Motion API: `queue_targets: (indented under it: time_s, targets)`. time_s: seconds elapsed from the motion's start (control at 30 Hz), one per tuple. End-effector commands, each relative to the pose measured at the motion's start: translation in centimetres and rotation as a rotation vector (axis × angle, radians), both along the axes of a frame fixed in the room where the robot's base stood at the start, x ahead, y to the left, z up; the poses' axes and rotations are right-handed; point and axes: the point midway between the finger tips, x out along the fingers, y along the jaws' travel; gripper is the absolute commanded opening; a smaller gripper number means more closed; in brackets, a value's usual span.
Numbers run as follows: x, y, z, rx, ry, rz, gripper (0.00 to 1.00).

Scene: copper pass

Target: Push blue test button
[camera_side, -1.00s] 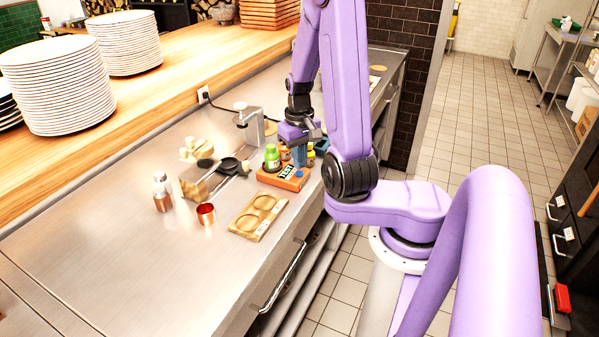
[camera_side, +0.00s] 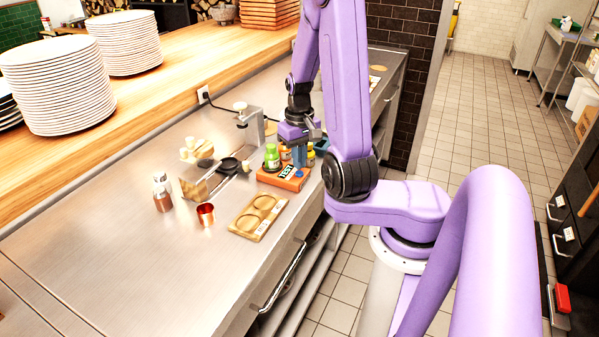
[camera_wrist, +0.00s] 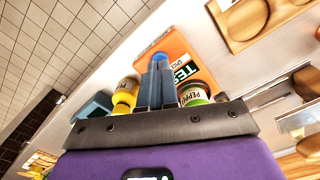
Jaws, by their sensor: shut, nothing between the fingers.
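The orange test box (camera_side: 270,177) sits on the steel counter with a "TEST" label on its side. It also shows in the wrist view (camera_wrist: 190,45). The blue test button (camera_wrist: 160,57) is on the box's top, at my fingertips in the wrist view. My gripper (camera_side: 299,167) points down over the box, near its right end. Its two blue-grey fingers are together and hold nothing, as the wrist view also shows (camera_wrist: 157,66). The fingers partly hide the button, and I cannot tell whether they touch it.
A wooden two-hole tray (camera_side: 258,216), a copper cup (camera_side: 206,214) and shakers (camera_side: 162,193) are nearby. The counter's front left is clear.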

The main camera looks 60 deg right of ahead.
Motion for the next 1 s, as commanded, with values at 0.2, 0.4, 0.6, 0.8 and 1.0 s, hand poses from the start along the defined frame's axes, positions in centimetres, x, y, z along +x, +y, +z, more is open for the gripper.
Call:
queue_targets:
  time_s: [0.2,0.4,0.6,0.8,1.0]
  targets:
    - [0.0,0.0,-0.3,0.000,0.000,0.000,0.00]
    - [0.0,0.0,-0.9,0.000,0.001,0.000,0.00]
    - [0.0,0.0,-1.5,0.001,0.002,0.000,0.00]
    - [0.0,0.0,-2.1,0.001,0.002,0.000,0.00]
    - [0.0,0.0,-2.1,0.000,0.001,0.000,0.00]
